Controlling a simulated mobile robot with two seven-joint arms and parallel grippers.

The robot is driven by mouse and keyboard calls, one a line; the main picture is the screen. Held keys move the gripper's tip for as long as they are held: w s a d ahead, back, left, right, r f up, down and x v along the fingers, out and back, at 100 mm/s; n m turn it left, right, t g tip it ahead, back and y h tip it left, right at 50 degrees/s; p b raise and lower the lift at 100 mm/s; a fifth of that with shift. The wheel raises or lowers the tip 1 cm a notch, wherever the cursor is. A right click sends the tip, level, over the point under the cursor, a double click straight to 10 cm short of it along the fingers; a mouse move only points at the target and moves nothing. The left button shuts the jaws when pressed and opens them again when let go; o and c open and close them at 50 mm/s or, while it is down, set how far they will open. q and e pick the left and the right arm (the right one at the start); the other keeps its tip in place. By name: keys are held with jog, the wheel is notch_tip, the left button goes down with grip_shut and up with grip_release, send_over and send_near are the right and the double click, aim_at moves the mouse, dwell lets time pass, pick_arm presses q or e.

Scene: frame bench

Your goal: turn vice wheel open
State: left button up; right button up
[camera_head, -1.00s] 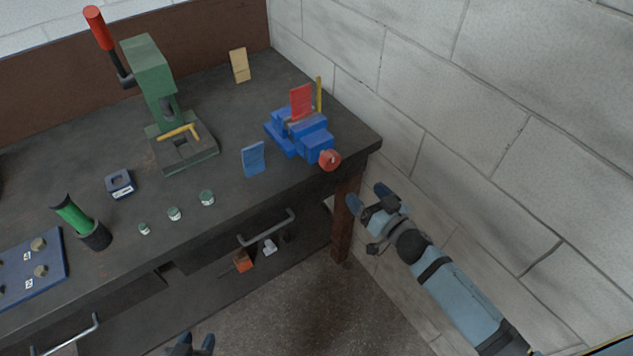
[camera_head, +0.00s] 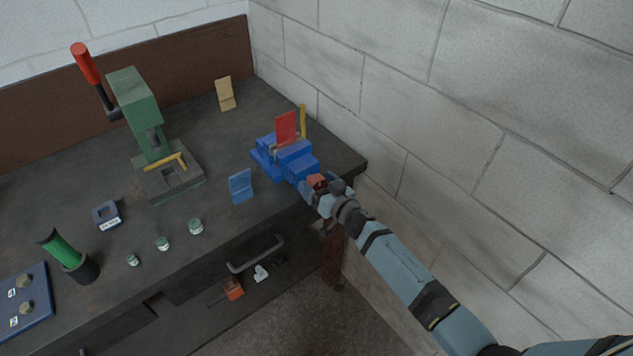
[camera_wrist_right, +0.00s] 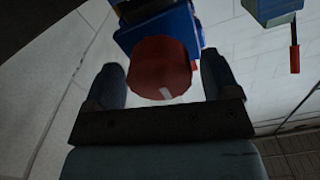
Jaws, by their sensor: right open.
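The blue vice (camera_head: 286,158) stands at the right end of the bench with a red plate (camera_head: 286,128) upright in its jaws. Its red wheel (camera_head: 317,181) faces the front and is partly covered by my gripper in the head view. In the right wrist view the wheel (camera_wrist_right: 160,68) lies between the two fingers, with a pale mark on its lower part. My right gripper (camera_head: 318,189) is open around the wheel; gaps show between it and both fingers in the wrist view (camera_wrist_right: 166,84). My left gripper is out of view.
A green press (camera_head: 142,115) with a red-tipped lever stands left of the vice. A blue card (camera_head: 241,186) and small green-topped jars (camera_head: 195,227) are near the front edge. A block wall (camera_head: 400,110) rises close on the right. A drawer handle (camera_head: 256,254) sticks out below.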

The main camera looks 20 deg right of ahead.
jog(key=shift+w+a, duration=0.15)
jog(key=shift+w, duration=0.15)
jog(key=c, duration=0.9)
